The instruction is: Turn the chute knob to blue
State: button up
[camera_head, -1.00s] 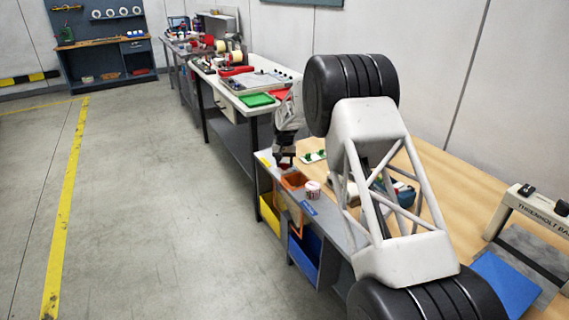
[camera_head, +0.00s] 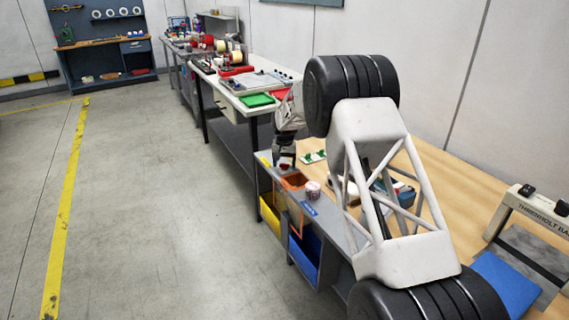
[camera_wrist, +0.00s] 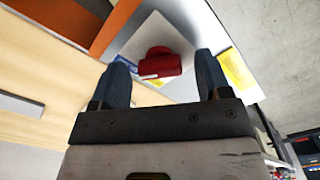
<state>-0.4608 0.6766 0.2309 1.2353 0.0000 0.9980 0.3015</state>
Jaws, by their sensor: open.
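The red chute knob (camera_wrist: 158,63) sits on a pale grey panel in the wrist view, with a white mark on its near edge. My gripper (camera_wrist: 161,58) is open, its two dark fingers on either side of the knob with gaps visible; whether they reach down to its level is hard to tell. In the head view my gripper (camera_head: 284,163) is at the far end of the grey chute stand, largely hiding the knob. A yellow label (camera_wrist: 238,70) lies right of the fingers. The orange chute (camera_head: 294,180) stands beside the gripper. A blue label (camera_head: 309,208) is on the stand's near end.
A yellow bin (camera_head: 270,219) and a blue bin (camera_head: 304,262) sit under the stand. A small pinkish-white roll (camera_head: 313,189) stands near the chute. The wooden bench (camera_head: 450,185) lies to the right, partly behind my arm. The floor at left is clear.

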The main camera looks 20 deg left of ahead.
jog(key=shift+r, duration=3.9)
